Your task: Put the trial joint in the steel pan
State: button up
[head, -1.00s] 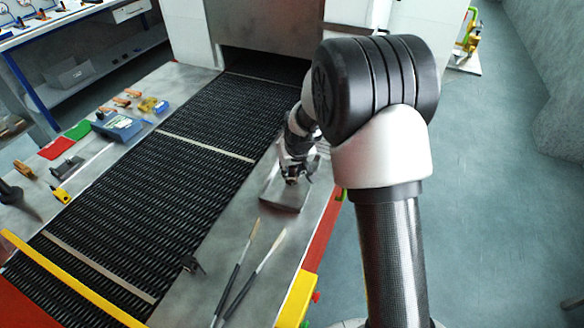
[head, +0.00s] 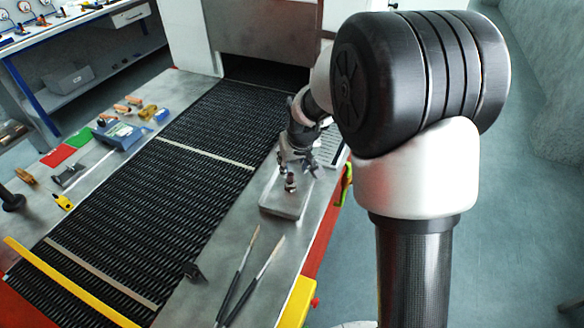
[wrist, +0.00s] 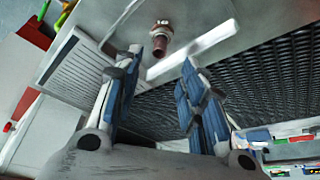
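The trial joint (head: 290,184), a small dark reddish-brown and metallic piece, appears inside the outline of the steel pan (head: 276,210). In the wrist view the joint (wrist: 161,38) shows a round end marked "16" and lies just beyond the fingertips, over the grey pan (wrist: 225,14). I cannot tell exactly how it touches the pan floor. My gripper (head: 302,166) is just above the pan. In the wrist view its blue-padded fingers (wrist: 160,62) are apart with a clear gap between them.
A lined white sheet (head: 332,146) lies behind the pan. Two brushes (head: 250,275) lie in front of it, with a small black clip (head: 194,271). The mesh belt (head: 150,205) runs on the left, with a yellow bar (head: 65,282) across it. Tools and a blue box (head: 118,134) lie beyond.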

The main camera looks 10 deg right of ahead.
jog(key=s+r, duration=1.4)
jog(key=s, duration=0.2)
jog(key=s+r, duration=0.1)
jog(key=s, duration=1.6)
jog(key=shift+r, duration=0.25)
